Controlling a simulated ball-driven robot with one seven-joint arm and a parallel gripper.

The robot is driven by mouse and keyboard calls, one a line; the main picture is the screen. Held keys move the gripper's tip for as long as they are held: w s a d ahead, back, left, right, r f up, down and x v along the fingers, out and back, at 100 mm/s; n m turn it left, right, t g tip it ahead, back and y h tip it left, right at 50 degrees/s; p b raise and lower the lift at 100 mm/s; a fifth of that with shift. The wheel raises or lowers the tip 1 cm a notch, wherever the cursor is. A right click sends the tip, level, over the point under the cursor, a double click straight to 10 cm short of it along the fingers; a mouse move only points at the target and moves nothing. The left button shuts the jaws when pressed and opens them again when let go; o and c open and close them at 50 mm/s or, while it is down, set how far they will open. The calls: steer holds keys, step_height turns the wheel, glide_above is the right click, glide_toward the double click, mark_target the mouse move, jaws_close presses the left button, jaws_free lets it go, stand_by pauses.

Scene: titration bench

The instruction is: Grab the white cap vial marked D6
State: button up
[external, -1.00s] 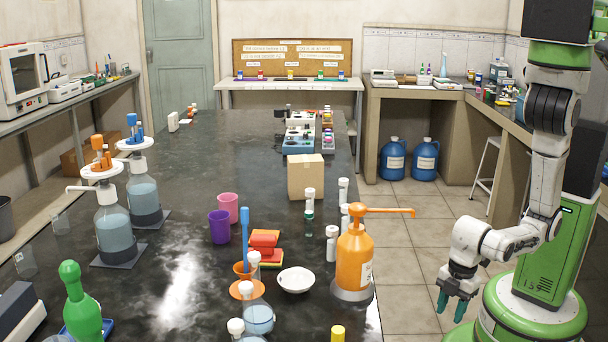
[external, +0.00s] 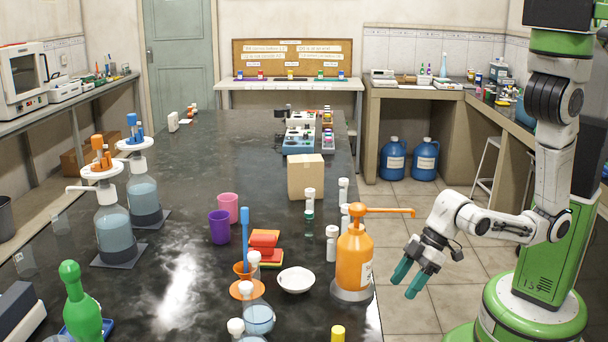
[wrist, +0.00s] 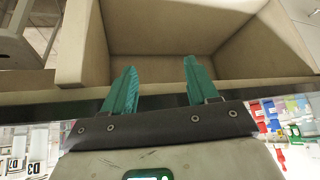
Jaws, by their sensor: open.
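Several white-capped vials stand near the bench's right edge: one beside the orange pump bottle (external: 332,243), one behind the bottle (external: 344,213), one farther back (external: 343,190), and a white cap above a green vial (external: 309,193). Their marks are too small to read in the external view, so I cannot tell which is D6. In the wrist view, white labelled containers (wrist: 37,150) show at the lower left; one mark looks like D3, the other starts with D. My gripper (external: 408,280) is open and empty, beyond the bench's right edge, right of the pump bottle. Its teal fingers also show apart in the wrist view (wrist: 160,66).
The orange pump bottle (external: 355,254) stands between my gripper and the vials, its spout pointing right. A cardboard box (external: 305,178) is behind the vials. A white bowl (external: 296,280) and red and yellow sponges (external: 264,246) lie left. The floor around my gripper is clear.

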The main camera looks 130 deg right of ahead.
mark_target(332, 245)
steer(key=w+d+r+m+t+h, duration=0.1)
steer(key=d+r+h, duration=0.1)
steer(key=d, duration=0.3)
steer(key=w+d+r+t+h+p, duration=0.1)
steer(key=w+d+r+t+h, duration=0.1)
steer(key=d+r, duration=0.3)
steer(key=w+d+r+m+t+h, duration=0.1)
steer(key=w+d+r, duration=0.1)
steer(key=d+r, duration=0.2)
steer(key=shift+d+r+m+t+h, duration=0.1)
steer(key=shift+d+m+t+h, duration=0.2)
steer(key=shift+d+h, duration=0.15)
steer(key=shift+p+x, duration=0.7)
steer(key=shift+x, duration=2.5)
steer(key=shift+a, duration=0.1)
steer(key=shift+c, duration=0.2)
steer(key=c, duration=0.9)
